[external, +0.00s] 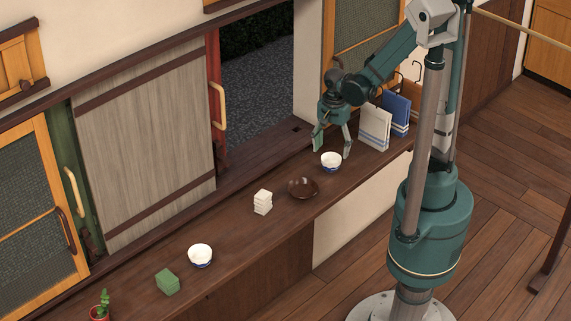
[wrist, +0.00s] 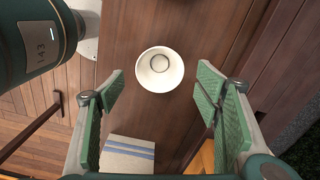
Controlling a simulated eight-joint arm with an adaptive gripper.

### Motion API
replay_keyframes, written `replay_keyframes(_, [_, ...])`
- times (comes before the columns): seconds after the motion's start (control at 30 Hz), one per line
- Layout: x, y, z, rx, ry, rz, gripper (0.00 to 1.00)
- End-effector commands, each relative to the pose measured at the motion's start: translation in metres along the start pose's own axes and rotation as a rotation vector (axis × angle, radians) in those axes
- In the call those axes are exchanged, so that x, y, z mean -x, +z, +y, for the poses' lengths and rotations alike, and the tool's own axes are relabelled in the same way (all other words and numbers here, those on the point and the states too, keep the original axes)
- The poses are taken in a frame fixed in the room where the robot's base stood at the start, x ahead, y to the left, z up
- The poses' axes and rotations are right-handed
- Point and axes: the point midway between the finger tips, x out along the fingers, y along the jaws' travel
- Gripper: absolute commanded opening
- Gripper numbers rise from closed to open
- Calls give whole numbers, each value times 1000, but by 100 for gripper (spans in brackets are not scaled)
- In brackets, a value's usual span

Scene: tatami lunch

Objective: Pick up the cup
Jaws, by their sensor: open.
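A white cup with a blue lower part (external: 331,162) stands upright on the dark wooden counter, just below my gripper (external: 333,149). In the wrist view the round white cup (wrist: 147,75) is seen from above, with a ring visible inside it. My gripper (wrist: 160,86) is open and empty there, its green-padded fingers to either side of the view and the cup between and ahead of the fingertips. No contact shows. A second, similar white and blue cup (external: 200,257) stands farther left on the counter.
A dark brown bowl (external: 303,188) and a white stacked block (external: 263,202) stand left of the nearer cup. A green box (external: 167,282) and a potted plant (external: 101,306) are farther left. White (external: 375,128) and blue (external: 396,112) cloths hang close on the right.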

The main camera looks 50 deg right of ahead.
Motion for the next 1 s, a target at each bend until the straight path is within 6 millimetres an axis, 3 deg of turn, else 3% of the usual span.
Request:
replay_keyframes(0.47, [-6, 0, 0, 0, 0, 0, 63])
replay_keyframes(1.0, [-49, 2, 0, 0, 0, 0, 63])
